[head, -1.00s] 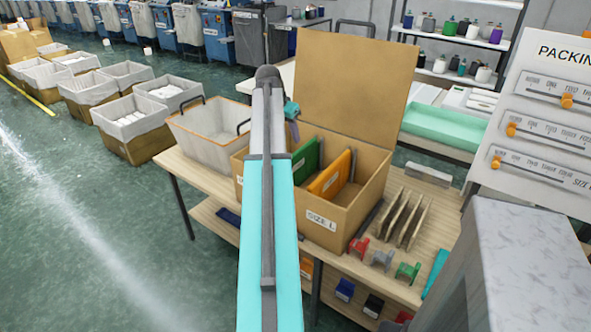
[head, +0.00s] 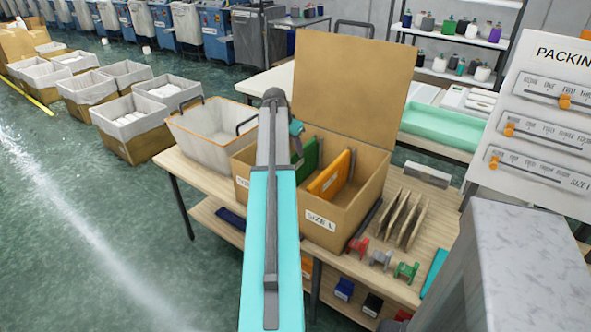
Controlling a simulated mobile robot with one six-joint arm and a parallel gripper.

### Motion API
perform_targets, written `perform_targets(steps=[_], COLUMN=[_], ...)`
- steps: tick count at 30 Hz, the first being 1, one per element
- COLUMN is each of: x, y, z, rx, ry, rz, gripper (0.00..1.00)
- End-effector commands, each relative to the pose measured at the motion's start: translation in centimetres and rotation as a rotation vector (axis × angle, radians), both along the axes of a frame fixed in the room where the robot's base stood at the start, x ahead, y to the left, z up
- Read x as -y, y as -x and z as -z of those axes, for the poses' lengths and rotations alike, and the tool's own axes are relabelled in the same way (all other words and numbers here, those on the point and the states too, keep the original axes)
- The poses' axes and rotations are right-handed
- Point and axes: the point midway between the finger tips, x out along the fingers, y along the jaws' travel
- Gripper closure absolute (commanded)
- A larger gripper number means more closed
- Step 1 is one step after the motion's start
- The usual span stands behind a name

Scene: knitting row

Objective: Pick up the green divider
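The green divider (head: 311,153) stands upright inside the open cardboard box labelled SIZE L (head: 341,222), left of an orange divider (head: 331,176). My gripper (head: 298,146) is small and dark at the end of my arm, over the left part of the box. It is beside the upper left end of the green divider as seen in the head view. My arm hides part of the box's left side. I cannot tell whether the fingers are open or shut, or whether they touch the divider.
The box's raised lid (head: 354,80) stands behind the dividers. A grey-lined bin (head: 205,140) is at the left on the wooden table (head: 186,172).

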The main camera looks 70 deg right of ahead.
Motion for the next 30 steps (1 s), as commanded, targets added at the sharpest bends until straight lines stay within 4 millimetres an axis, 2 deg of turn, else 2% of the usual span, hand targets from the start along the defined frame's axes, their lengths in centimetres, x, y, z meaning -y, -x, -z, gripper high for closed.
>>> perform_targets(steps=[8, 21, 30], x=[0.3, 1.8, 1.9], y=[0.0, 0.1, 0.1], z=[0.6, 4.4, 4.8], rx=[-0.001, 0.0, 0.0], ry=[-0.001, -0.001, 0.0], rz=[-0.001, -0.002, -0.002], gripper=[0.62, 0.62, 0.62])
